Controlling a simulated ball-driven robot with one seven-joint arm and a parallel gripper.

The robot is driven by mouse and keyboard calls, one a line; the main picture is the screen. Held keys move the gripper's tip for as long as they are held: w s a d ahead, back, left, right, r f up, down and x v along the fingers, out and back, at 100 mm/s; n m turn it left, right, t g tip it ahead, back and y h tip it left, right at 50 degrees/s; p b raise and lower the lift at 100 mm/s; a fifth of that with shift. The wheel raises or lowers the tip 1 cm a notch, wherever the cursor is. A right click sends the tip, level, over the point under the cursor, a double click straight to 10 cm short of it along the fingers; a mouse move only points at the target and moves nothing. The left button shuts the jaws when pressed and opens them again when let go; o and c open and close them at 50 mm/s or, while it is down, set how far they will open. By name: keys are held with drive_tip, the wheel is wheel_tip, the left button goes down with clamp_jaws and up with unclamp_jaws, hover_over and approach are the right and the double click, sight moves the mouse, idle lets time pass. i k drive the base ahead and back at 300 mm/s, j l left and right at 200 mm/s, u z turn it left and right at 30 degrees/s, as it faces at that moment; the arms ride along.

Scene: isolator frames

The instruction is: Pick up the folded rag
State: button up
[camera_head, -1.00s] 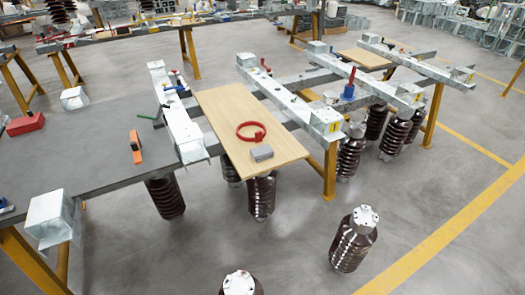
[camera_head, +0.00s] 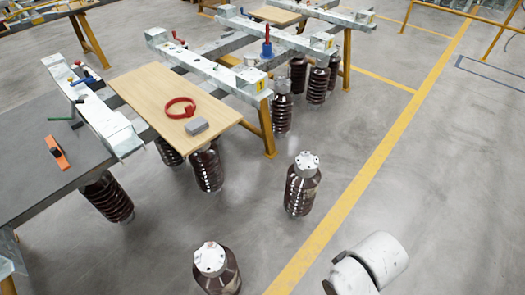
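A small grey block-shaped item (camera_head: 196,126), which looks like the folded rag, lies on the light wooden board (camera_head: 150,90) near its front right edge. At this size I cannot make out its folds or cloth texture. A red ring-shaped item (camera_head: 180,107) lies just behind and to the left of it, close by. My gripper is not in view. A white rounded part of my own arm shows at the bottom right, well apart from the board.
The board rests across grey metal beams (camera_head: 205,65) on yellow legs. A dark grey tabletop (camera_head: 30,150) with an orange tool (camera_head: 57,152) lies to the left. Brown insulators (camera_head: 302,185), (camera_head: 217,268) stand on the floor in front. Open floor (camera_head: 430,180) lies right of the yellow line.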

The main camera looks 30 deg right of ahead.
sight(198, 126)
drive_tip(key=i+j+z, duration=0.15)
drive_tip(key=i+j, duration=1.3)
drive_tip(key=j, duration=0.15)
